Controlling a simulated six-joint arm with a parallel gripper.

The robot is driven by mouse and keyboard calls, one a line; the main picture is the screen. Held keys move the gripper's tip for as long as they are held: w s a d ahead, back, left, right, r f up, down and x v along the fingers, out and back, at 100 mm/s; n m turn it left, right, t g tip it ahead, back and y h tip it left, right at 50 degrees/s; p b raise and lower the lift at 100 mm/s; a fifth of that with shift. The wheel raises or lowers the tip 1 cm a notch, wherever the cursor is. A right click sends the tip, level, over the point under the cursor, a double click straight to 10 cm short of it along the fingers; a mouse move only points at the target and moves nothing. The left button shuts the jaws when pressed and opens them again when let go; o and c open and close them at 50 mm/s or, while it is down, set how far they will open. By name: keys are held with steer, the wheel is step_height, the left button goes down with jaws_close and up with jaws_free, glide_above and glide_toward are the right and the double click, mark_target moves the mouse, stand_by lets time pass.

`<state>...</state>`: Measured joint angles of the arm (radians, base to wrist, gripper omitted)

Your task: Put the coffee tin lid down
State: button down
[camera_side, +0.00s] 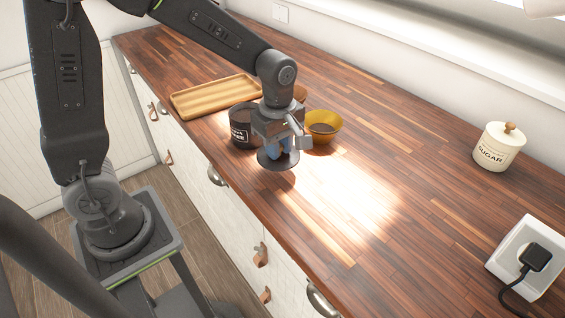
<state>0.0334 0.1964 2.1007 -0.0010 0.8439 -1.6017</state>
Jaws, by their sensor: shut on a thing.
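My gripper (281,143) is shut on the coffee tin lid (277,161), a dark round disc under the fingers. The lid is near the front edge of the wooden counter; I cannot tell whether it touches the surface. The dark coffee tin (239,128) stands just behind and left of my gripper, with pale lettering on its side. Its right side is partly hidden by my gripper.
An amber bowl (323,125) stands right of my gripper, and another brownish item (300,93) shows partly behind my arm. A wooden tray (205,96) lies at the back left. A sugar canister (498,147) and a socket box with a plug (528,258) are at the right. The sunlit counter (350,200) is clear.

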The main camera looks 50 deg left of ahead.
mark_target(282, 156)
steer(key=shift+w+d+f, duration=0.2)
steer(key=shift+d+f, duration=0.25)
steer(key=shift+d, duration=0.1)
steer(key=shift+f, duration=1.9)
steer(key=shift+f, duration=0.1)
steer(key=c, duration=1)
jaws_free()
